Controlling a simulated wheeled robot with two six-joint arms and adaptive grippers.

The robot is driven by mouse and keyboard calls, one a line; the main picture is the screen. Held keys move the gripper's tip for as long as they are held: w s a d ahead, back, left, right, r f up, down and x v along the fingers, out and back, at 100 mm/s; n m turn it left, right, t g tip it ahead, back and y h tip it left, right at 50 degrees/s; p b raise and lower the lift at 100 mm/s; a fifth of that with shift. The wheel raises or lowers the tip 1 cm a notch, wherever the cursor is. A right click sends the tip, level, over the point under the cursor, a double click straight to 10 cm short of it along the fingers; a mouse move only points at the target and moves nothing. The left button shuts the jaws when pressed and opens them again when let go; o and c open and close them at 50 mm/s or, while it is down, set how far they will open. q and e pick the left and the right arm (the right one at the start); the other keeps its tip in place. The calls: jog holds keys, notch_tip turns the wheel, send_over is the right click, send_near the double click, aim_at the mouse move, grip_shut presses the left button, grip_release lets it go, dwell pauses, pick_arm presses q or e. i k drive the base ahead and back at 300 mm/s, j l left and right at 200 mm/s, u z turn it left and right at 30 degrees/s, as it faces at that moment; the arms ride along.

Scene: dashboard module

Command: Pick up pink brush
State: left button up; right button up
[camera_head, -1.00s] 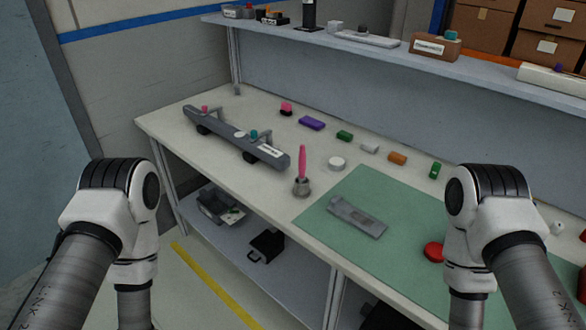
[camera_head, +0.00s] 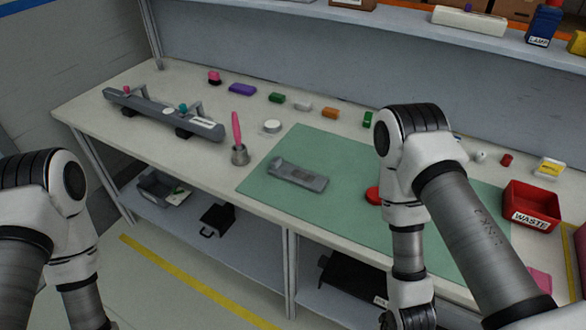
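The pink brush (camera_head: 236,128) stands upright in a small grey metal holder (camera_head: 239,155) on the white table, just left of the green mat. Its pink handle points up and its lower end is hidden in the holder. Both of my arms are in view, the left one at the left edge and the right one in front of the mat's right part. Both are apart from the brush. The fingers of neither gripper show.
The grey dashboard module (camera_head: 163,113) lies on the table left of the brush. A grey bracket (camera_head: 297,174) lies on the green mat (camera_head: 330,215). A white round puck (camera_head: 272,126) sits close right of the brush. A red waste bin (camera_head: 531,204) stands at the right.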

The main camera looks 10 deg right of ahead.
aim_at(236, 126)
jog(key=i+j, duration=0.15)
jog(key=j, duration=0.2)
jog(key=i+j+z, duration=0.1)
jog(key=j, duration=0.25)
jog(key=i+j, duration=0.2)
jog(key=j, duration=0.15)
jog(key=i+j+z, duration=0.1)
jog(key=j, duration=0.25)
